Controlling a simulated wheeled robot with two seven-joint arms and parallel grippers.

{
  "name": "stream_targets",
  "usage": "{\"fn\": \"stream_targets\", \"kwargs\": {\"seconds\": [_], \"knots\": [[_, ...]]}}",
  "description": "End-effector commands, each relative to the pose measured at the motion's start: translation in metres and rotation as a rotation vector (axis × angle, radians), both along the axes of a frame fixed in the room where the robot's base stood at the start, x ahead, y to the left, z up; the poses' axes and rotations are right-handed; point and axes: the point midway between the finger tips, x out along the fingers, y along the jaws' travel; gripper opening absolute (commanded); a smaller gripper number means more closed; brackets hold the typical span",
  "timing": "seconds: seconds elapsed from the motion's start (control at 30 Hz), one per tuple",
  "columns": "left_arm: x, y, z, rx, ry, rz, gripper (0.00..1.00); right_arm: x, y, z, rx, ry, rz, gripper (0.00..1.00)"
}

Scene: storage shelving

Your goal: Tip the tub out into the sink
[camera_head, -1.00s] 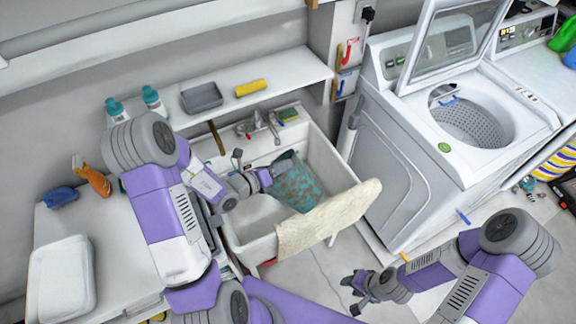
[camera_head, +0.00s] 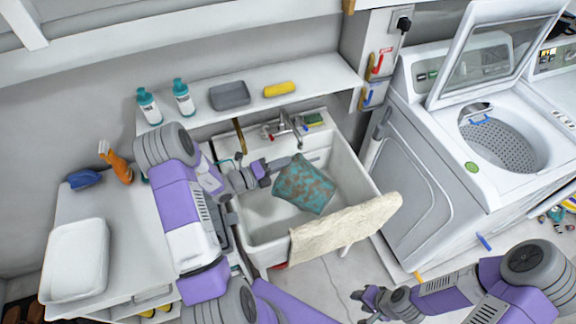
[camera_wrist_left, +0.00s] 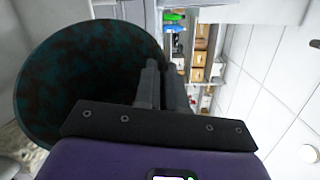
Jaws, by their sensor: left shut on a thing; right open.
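A tub (camera_head: 306,184) with a mottled teal and brown surface is held tilted in the white sink (camera_head: 254,240). My left gripper (camera_head: 272,166) is shut on the tub at its upper left. In the left wrist view the tub (camera_wrist_left: 85,75) shows as a large dark round shape beside the left gripper's fingers (camera_wrist_left: 155,85). I cannot tell whether anything is inside it. My right gripper (camera_head: 368,304) is open and empty, low in front of the sink to the right.
A cream cloth (camera_head: 345,224) hangs over the sink's front edge. A faucet (camera_head: 286,126) stands at its back. A shelf above holds a grey tray (camera_head: 230,97), a yellow item (camera_head: 279,89) and bottles (camera_head: 183,97). A washing machine (camera_head: 470,165) stands to the right.

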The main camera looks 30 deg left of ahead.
Motion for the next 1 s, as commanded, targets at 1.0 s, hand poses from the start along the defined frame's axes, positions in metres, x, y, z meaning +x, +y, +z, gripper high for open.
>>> {"fn": "stream_targets", "kwargs": {"seconds": [1.0], "knots": [[0.007, 0.041, -0.024, -0.252, 0.046, -0.001, 0.0, 0.0, 0.0, -0.018, 0.0, 0.0, 0.0, 0.43]]}}
